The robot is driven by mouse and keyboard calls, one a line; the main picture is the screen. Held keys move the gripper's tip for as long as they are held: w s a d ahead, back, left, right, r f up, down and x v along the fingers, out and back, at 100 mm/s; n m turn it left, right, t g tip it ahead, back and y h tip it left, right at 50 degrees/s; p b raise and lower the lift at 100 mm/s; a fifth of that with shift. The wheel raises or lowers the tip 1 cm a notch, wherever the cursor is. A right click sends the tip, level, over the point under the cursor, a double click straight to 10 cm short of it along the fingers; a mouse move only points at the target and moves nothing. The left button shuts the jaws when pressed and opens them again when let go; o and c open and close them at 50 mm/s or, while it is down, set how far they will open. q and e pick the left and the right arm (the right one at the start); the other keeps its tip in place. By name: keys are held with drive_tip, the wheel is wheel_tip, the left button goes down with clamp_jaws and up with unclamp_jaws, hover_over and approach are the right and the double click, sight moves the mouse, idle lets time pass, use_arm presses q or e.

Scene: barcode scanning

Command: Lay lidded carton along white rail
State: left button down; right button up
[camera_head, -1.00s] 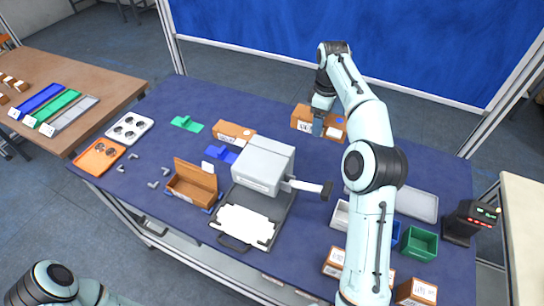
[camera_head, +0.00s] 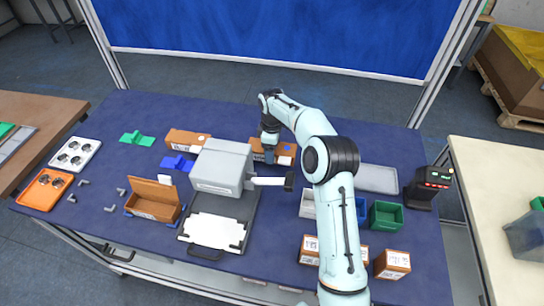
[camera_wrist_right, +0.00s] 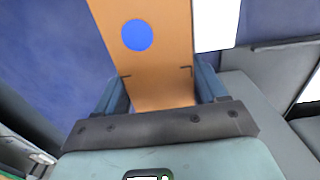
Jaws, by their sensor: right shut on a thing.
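A long brown carton (camera_head: 284,150) with a blue dot and white label is behind the right side of the grey machine, partly hidden by my right gripper. My right gripper (camera_head: 268,148) is shut on this carton. In the right wrist view the carton (camera_wrist_right: 150,70) stands between both fingers, blue dot facing the camera. Whether it touches the table is unclear. A similar brown carton (camera_head: 187,140) lies behind the machine's left side. A brown box (camera_head: 154,196) with its lid raised stands front left. I cannot make out a white rail for certain. My left gripper is not in view.
The grey machine (camera_head: 222,167) with a side handle (camera_head: 270,181) stands close to the held carton. Small bins, including a green one (camera_head: 386,215), a grey tray (camera_head: 376,178), a scanner (camera_head: 430,186) and brown boxes (camera_head: 392,264) are at right.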

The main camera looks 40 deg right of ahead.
drive_tip(key=f, duration=0.3)
drive_tip(key=shift+s+f, duration=0.15)
drive_tip(key=shift+s, duration=0.05)
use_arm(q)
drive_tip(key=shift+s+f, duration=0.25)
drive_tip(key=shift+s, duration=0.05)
use_arm(e)
drive_tip(key=shift+w, duration=0.1)
drive_tip(key=shift+f, duration=0.15)
drive_tip(key=o, duration=1)
